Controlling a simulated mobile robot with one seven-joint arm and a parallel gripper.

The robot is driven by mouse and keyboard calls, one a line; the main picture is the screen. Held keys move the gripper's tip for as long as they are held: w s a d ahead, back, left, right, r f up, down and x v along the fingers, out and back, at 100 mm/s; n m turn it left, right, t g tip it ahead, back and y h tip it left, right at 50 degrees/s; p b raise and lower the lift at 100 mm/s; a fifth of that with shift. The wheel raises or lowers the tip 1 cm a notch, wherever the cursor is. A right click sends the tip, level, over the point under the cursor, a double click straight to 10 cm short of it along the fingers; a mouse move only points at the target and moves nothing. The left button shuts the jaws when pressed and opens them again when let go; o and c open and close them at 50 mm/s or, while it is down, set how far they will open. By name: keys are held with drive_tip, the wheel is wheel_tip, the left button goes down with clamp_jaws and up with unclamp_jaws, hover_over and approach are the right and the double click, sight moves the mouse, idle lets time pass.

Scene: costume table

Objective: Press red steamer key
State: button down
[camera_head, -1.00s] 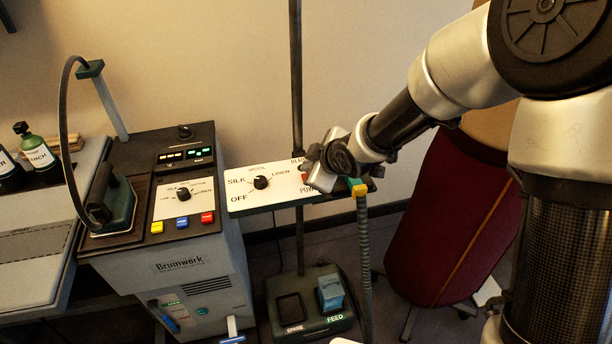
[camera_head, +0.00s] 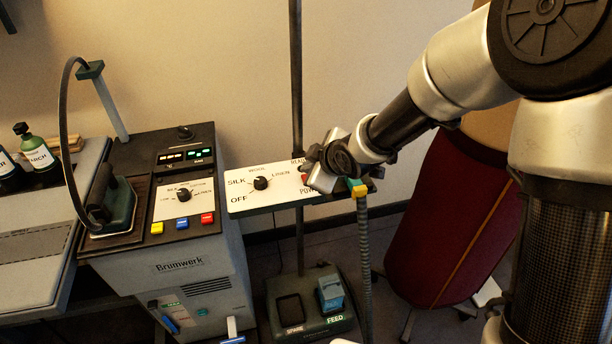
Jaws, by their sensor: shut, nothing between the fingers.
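The steamer's white control panel (camera_head: 243,184) stands on a pole right of centre, with a black dial (camera_head: 261,183) and the words SILK, WOOL, LINEN and OFF. A small red key (camera_head: 306,178) shows at the panel's right part, by the partly covered READY and POWER lettering. My gripper (camera_head: 315,178) is shut and empty, right at this red key, and hides part of it. I cannot tell whether it touches the key or whether the key is pressed down.
The Brumwerk ironing unit (camera_head: 190,255) stands left, with yellow, blue and another red key (camera_head: 207,218) and an iron (camera_head: 118,205). A ribbed hose (camera_head: 364,260) with a yellow collar hangs beside my gripper. A foot base (camera_head: 311,305) lies below; a dark red dress form (camera_head: 440,225) stands right.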

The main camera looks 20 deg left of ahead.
drive_tip(key=shift+f, duration=0.15)
idle(0.5)
drive_tip(key=shift+f+b, duration=0.35)
drive_tip(key=shift+b, duration=0.2)
drive_tip(key=shift+f, duration=0.15)
idle(0.4)
drive_tip(key=shift+r+p, duration=0.35)
drive_tip(key=shift+r, duration=0.3)
wheel_tip(320, 180, up, 6)
drive_tip(key=p, duration=0.5)
